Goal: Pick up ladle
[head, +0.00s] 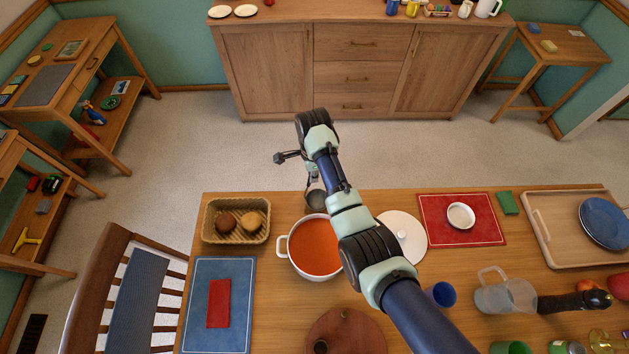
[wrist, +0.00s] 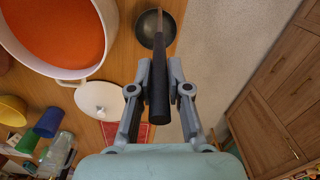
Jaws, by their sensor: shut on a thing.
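The ladle has a dark handle and a round grey metal bowl. In the wrist view my gripper (wrist: 160,78) is shut on the ladle's handle (wrist: 158,98), with the bowl (wrist: 151,30) beyond the fingertips. In the head view my gripper (head: 312,172) is over the table's back edge, partly hidden by my arm. The ladle's bowl (head: 316,199) shows just below it, behind the white pot (head: 287,246) of orange soup. I cannot tell whether the bowl touches the table.
A red mat (head: 432,215) with a white bowl lies further right. Open floor separates the table (head: 285,205) from the wooden cabinet (head: 270,75).

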